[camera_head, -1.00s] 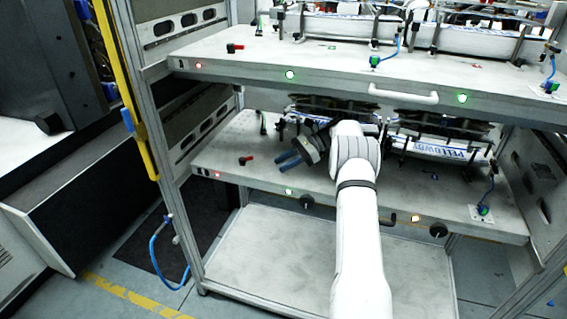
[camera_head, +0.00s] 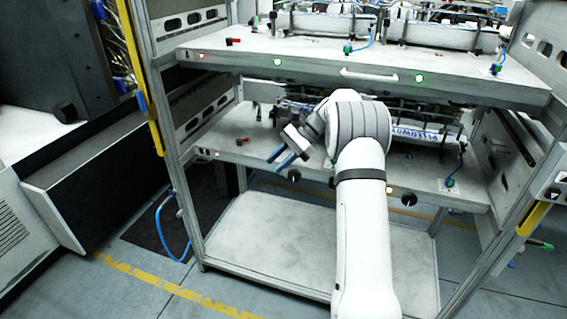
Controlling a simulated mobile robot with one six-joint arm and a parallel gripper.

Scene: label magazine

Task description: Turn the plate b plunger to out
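Two pull-out plates sit one above the other in a metal frame. The lower plate (camera_head: 228,153) has two black round knobs on its front edge: a left knob (camera_head: 294,175) and a right knob (camera_head: 408,199). No lettering that I can read tells which plate is b or which knob is its plunger. My gripper (camera_head: 274,164), with two blue fingers, is open and empty. It appears in front of the lower plate's front edge, just up and left of the left knob, apart from it. My arm hides the middle of this plate.
The upper plate (camera_head: 320,66) overhangs the lower one and has a white handle (camera_head: 369,74). A red lever (camera_head: 243,140) stands on the lower plate at left. A blue hose (camera_head: 459,168) stands at right. The bottom shelf (camera_head: 270,235) is bare.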

